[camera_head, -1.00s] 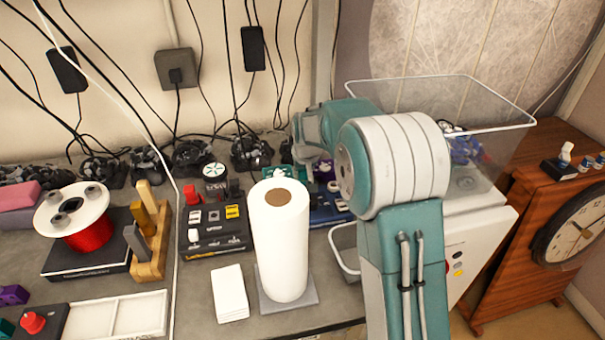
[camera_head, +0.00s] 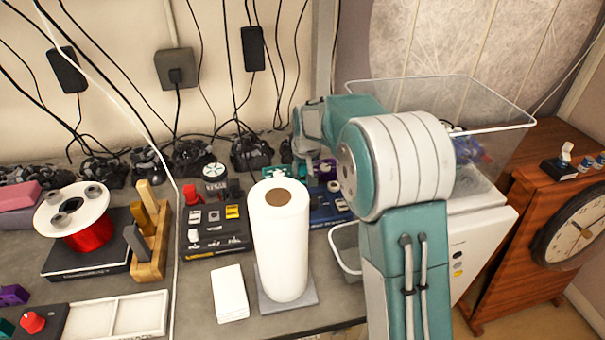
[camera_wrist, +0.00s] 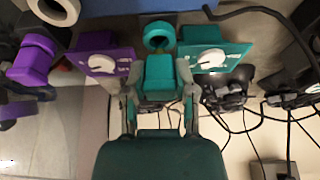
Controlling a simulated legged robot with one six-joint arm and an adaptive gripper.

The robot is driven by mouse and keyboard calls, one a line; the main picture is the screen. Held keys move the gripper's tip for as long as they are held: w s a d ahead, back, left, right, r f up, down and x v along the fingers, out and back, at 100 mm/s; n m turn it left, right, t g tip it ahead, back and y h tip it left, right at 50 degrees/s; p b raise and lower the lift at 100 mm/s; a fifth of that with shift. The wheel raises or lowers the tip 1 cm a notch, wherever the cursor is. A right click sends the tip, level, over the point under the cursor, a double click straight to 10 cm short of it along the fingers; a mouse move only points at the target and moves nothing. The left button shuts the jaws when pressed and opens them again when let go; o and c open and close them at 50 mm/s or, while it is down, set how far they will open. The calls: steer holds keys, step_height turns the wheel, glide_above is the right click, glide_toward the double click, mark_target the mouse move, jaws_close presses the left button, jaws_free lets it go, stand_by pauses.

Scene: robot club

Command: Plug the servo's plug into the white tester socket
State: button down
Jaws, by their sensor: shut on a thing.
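In the wrist view my gripper (camera_wrist: 158,95) is shut on a teal block (camera_wrist: 160,72), with one grey finger on each side. I cannot tell for sure whether this block is the servo's plug. A teal ring-shaped part (camera_wrist: 158,37) shows just beyond it. In the head view my gripper (camera_head: 308,160) is small and partly hidden by my arm, above the back of the bench right of the paper roll. A black panel (camera_head: 215,243) left of the roll carries red, white and yellow parts. Which one is the white tester socket cannot be told.
In the wrist view a purple box (camera_wrist: 103,62) and a teal box (camera_wrist: 215,57), each with a white knob, flank the held block. Cables hang along the wall.

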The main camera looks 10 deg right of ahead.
steer(key=shift+r, duration=0.1)
stand_by(0.3)
steer(key=shift+r, duration=1.75)
